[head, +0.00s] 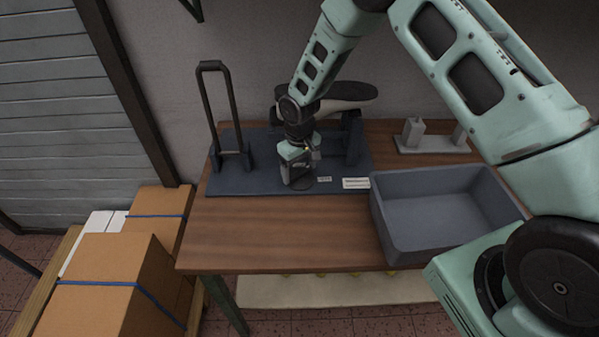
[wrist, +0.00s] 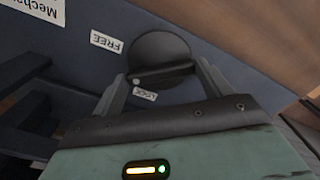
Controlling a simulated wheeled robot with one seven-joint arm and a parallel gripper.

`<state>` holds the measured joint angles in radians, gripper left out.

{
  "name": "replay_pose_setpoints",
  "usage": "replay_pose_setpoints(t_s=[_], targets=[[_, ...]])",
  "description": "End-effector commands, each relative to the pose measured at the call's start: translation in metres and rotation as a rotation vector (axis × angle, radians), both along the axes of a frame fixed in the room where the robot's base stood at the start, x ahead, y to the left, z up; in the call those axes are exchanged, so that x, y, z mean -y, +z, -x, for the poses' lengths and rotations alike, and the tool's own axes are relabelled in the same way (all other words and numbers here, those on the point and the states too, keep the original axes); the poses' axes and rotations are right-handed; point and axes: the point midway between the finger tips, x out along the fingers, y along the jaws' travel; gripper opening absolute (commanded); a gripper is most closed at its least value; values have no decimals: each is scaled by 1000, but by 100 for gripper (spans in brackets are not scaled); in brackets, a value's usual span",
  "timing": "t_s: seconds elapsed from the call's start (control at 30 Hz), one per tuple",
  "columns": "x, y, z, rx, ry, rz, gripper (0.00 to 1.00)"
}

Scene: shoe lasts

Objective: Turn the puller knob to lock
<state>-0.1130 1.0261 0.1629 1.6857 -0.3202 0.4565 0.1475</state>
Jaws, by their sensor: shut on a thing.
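The puller knob (wrist: 160,46) is a dark round disc with a raised bar, lying on the blue-grey base plate (head: 240,186). My gripper (wrist: 163,75) reaches down to it, its two fingers on either side of the bar and shut on it. A small pale dot on the knob sits close to the LOCK label (wrist: 145,95). The FREE label (wrist: 106,42) is farther round the disc, away from the dot. In the head view my gripper (head: 298,180) stands low over the plate and hides most of the knob.
A black upright handle frame (head: 215,100) stands on the plate's left. A dark shoe-shaped piece (head: 350,91) is behind my wrist. A grey open bin (head: 440,205) sits to the right, with a small grey stand (head: 432,142) behind it. The wooden tabletop (head: 285,235) is clear in front.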

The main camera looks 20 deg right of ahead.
Motion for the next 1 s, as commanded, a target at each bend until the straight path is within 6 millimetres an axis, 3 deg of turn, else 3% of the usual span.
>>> replay_pose_setpoints(t_s=[0.6, 1.0], targets=[[0, 0, -1, 4, 578, -2, 54], [0, 1, -1, 3, 844, -1, 54]])
